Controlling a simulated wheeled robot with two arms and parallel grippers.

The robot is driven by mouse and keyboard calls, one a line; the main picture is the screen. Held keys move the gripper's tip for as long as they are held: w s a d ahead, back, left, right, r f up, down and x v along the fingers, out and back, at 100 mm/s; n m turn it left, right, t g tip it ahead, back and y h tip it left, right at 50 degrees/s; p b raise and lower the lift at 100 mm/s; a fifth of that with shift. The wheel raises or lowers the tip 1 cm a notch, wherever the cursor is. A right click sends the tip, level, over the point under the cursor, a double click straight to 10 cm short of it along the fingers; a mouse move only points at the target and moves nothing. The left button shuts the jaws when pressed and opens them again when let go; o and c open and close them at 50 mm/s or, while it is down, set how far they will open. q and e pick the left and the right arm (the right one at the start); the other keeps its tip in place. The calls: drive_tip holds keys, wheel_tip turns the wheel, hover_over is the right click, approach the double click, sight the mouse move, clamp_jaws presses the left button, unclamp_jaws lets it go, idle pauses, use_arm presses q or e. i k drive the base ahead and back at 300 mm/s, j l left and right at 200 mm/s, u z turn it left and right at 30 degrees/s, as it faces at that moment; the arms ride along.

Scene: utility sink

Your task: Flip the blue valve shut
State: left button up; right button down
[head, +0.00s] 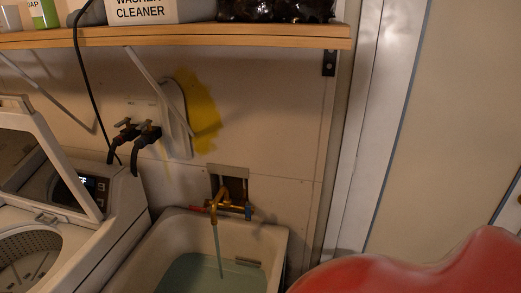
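A brass faucet (226,203) sticks out of a recess in the wall above the utility sink (268,243). A small blue valve (249,212) is at the faucet's right end, and a red handle (197,209) is at its left end. The blue valve is too small for me to tell how its handle is turned. A thin pale stream (217,245) runs from the spout down to the bluish water (200,277) in the sink. Neither of my grippers shows in the head view.
A white washing machine (120,230) with its lid raised stands left of the sink. A wooden shelf (180,37) crosses above, holding a cleaner box (140,10). Two dark hoses (136,134) hang from wall taps. A white door frame (370,130) is at right.

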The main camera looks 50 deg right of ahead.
sight(249, 213)
drive_tip(key=z, duration=1.55)
drive_tip(key=i+j+u, duration=0.2)
drive_tip(key=u, duration=0.25)
drive_tip(key=j, duration=0.1)
